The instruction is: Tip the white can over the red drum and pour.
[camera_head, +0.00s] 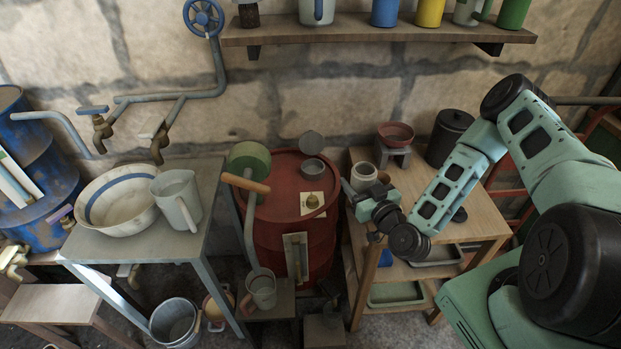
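The red drum (265,235) stands upright in the middle, with a small grey cup-like fitting (312,168) and a brass fitting on its top. A small white can (363,175) with an open, dark mouth is just right of the drum, by the left edge of the wooden table (470,220). It looks upright. My gripper (368,194) is right at the can, on its near side. Its fingers are small and partly hidden, so I cannot tell whether they grip the can or are only beside it.
A grey pitcher (177,200) and a basin (118,205) stand on the left table. A red bowl (395,133) and black pot (449,137) are behind my arm.

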